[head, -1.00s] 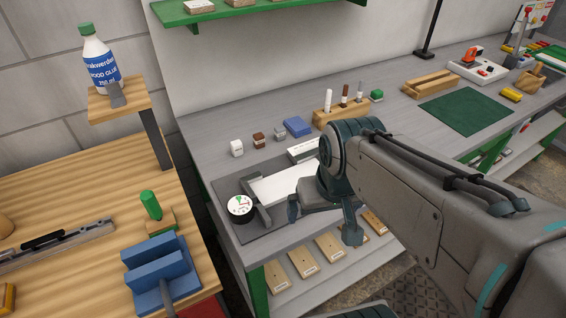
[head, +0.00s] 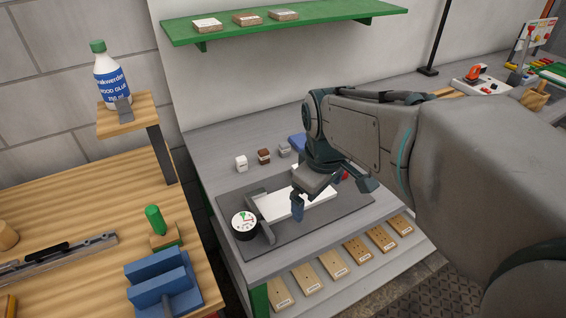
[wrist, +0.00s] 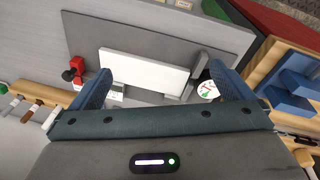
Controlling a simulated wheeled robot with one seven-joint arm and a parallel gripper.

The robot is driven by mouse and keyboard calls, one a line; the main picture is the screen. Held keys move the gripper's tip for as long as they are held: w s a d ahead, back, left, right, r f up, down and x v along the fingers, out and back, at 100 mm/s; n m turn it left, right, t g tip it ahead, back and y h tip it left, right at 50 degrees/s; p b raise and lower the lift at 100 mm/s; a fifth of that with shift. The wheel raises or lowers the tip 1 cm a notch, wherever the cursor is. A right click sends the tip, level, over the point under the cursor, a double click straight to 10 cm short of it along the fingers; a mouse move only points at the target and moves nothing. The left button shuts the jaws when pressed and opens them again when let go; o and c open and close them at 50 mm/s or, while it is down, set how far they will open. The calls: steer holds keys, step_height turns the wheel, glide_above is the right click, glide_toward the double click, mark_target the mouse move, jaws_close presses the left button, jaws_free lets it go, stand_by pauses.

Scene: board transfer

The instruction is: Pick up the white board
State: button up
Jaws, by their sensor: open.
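The white board (head: 318,207) lies flat on a dark grey mat (head: 345,215) on the grey bench. In the wrist view the white board (wrist: 145,72) lies lengthwise between my gripper's two blue-grey fingers (wrist: 156,88), with its ends near them. My gripper (head: 318,196) is open and empty, above the board and partly covering it in the head view. I cannot tell the exact height of the fingers over the board.
A round dial gauge (head: 243,223) and a grey clamp-like block (head: 264,226) stand at the board's left end. A red knobbed part (wrist: 74,72) is near one finger. Small blocks (head: 263,156) sit behind the mat. A green shelf (head: 285,20) hangs above. A wooden bench (head: 100,215) stands left.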

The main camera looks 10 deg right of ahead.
steer(key=w+f+n+g, duration=0.2)
steer(key=w+n, duration=1.2)
steer(key=f+p, duration=0.1)
steer(key=f, duration=0.7)
steer(key=shift+w, duration=0.2)
steer(key=shift+a+f+p, duration=0.15)
steer(key=shift+f+p, duration=0.2)
steer(key=shift+f, duration=1)
steer(key=shift+a+f+p, duration=0.1)
steer(key=shift+f+p, duration=0.2)
steer(key=shift+f, duration=1)
steer(key=c, duration=1.2)
steer(key=shift+w+r, duration=0.1)
steer(key=shift+r, duration=0.35)
steer(key=r, duration=0.2)
steer(key=r+b, duration=0.1)
steer(key=shift+d+r, duration=0.25)
steer(key=shift+r, duration=0.05)
steer(key=s+d+r+b, duration=0.1)
steer(key=s+d+r, duration=0.5)
steer(key=d, duration=0.3)
steer(key=shift+d+r, duration=0.3)
